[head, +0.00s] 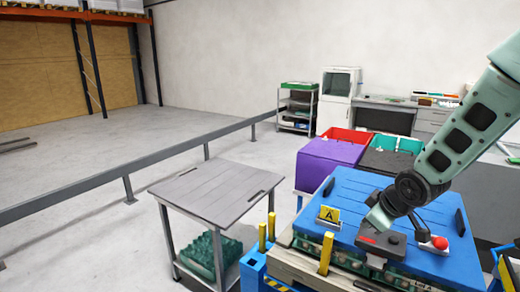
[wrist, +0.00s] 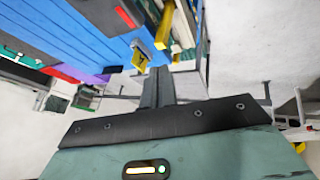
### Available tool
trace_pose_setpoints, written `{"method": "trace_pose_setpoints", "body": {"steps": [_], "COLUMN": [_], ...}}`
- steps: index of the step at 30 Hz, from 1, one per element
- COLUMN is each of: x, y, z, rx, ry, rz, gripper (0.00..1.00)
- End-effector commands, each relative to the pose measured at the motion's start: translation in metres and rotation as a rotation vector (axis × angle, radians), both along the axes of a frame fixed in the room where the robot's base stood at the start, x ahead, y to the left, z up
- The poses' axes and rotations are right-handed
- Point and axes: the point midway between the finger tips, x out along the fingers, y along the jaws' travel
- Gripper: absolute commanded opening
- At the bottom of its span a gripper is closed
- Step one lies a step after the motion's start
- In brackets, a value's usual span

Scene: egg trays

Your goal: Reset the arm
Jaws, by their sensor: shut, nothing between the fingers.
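My gripper (wrist: 157,88) shows in the wrist view as a narrow dark shape rising from a black bracket, shut with nothing in it. In the head view my pale green arm comes in from the right and bends down over a blue panelled top (head: 352,195). I cannot make out the fingers clearly there. A dark block with a red mark (head: 382,243) is by the arm's lower end; I cannot tell whether they touch. The blue top also fills the upper left of the wrist view (wrist: 50,35).
A yellow "A" sign (head: 329,214), yellow posts (head: 326,253) and a red button (head: 439,242) stand close by. Green egg trays (head: 207,256) sit under a grey-topped cart (head: 215,190). Red (head: 347,136) and green (head: 393,158) bins stand behind.

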Motion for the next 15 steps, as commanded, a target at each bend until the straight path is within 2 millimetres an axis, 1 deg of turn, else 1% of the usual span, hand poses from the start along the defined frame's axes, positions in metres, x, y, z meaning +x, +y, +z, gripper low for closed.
{"method": "trace_pose_setpoints", "body": {"steps": [1,2,3,5,6,8,9,11,12,15], "x": [-0.024,-0.04,-0.062,-0.098,-0.124,-0.163,-0.188,-0.223,-0.244,-0.285], "y": [0.031,0.046,0.064,0.089,0.103,0.12,0.129,0.138,0.142,0.146], "z": [0.008,0.011,0.015,0.021,0.024,0.029,0.031,0.034,0.035,0.038], "rx": [0.015,0.022,0.029,0.036,0.037,0.034,0.029,0.017,0.008,-0.014], "ry": [0.046,0.081,0.127,0.197,0.247,0.315,0.36,0.421,0.456,0.526], "rz": [0.0,-0.008,-0.016,-0.027,-0.033,-0.04,-0.045,-0.051,-0.053,-0.062], "gripper": [0.0,0.0,0.0,0.0,0.0,0.0,0.0,0.0,0.0,0.0]}}
